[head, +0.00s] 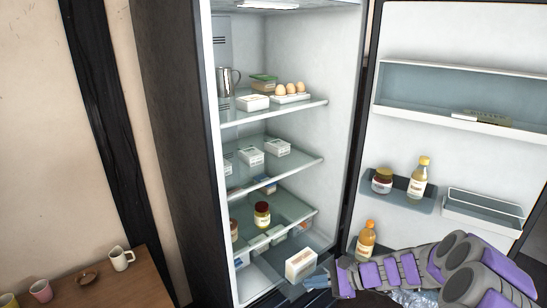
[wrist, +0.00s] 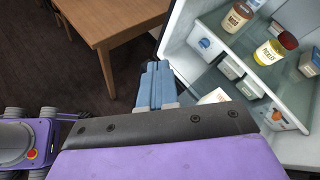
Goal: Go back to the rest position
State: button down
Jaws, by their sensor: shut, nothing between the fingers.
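My gripper (head: 317,278) is in front of the open fridge near its bottom, with my purple and grey arm reaching in from the lower right. In the wrist view the blue fingers of my gripper (wrist: 156,86) are together, with nothing between them. A white carton (head: 300,264) stands on the fridge floor just behind and left of the fingertips in the head view. A gap between gripper and carton is hard to judge.
The fridge door (head: 460,40) stands open at right, with bottles and jars in its bins. Shelves hold eggs (head: 290,89), boxes and a jar (head: 262,215). A wooden table (head: 110,285) with cups is at lower left; it also shows in the wrist view (wrist: 110,22).

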jog(key=s+a+r+n+g+h, duration=0.25)
jog(key=s+a+r+n, duration=0.2)
jog(key=s, duration=0.45)
jog(key=s+a+r+n+g+h, duration=0.25)
jog(key=s+a+r+n, duration=0.2)
jog(key=s, duration=0.45)
jog(key=s+d+r+n+h, duration=0.1)
jog(key=s+d+n+h, duration=0.2)
jog(key=s, duration=0.7)
jog(key=s+d+r+n+h, duration=0.1)
jog(key=s+d+n+h, duration=0.2)
jog(key=s+d, duration=0.5)
jog(key=shift+s+r+h, duration=0.4)
jog(key=shift+s+h, duration=0.3)
jog(key=shift+s, duration=0.15)
